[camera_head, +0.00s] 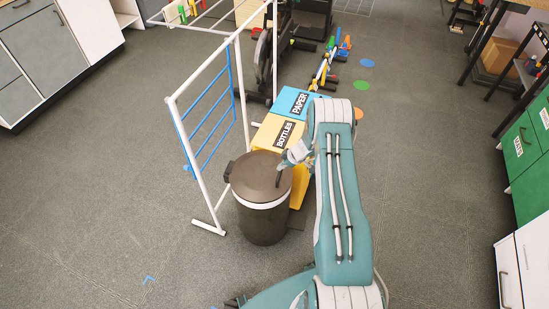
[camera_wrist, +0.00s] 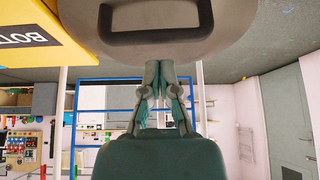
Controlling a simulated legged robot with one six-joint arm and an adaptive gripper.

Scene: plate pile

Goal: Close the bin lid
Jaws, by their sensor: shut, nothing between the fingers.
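The bin (camera_head: 262,222) is a dark grey-brown cylinder with a white band near its top, standing upright on the floor. Its round lid (camera_head: 258,172) lies flat over the top and looks down on the rim. The wrist view, which is upside down, shows the lid (camera_wrist: 230,35) with its dark handle (camera_wrist: 145,42). My gripper (camera_head: 279,183) is at the right part of the lid in the head view. In the wrist view my gripper (camera_wrist: 159,64) has its fingertips together, empty, close to the lid's edge. I cannot tell whether they touch it.
A yellow BOTTLES bin (camera_head: 271,132) and a blue PAPER bin (camera_head: 288,101) stand behind the bin. A white frame with a blue grid (camera_head: 210,122) stands close on its left. The floor in front and left is clear. Green drawers (camera_head: 520,145) stand far right.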

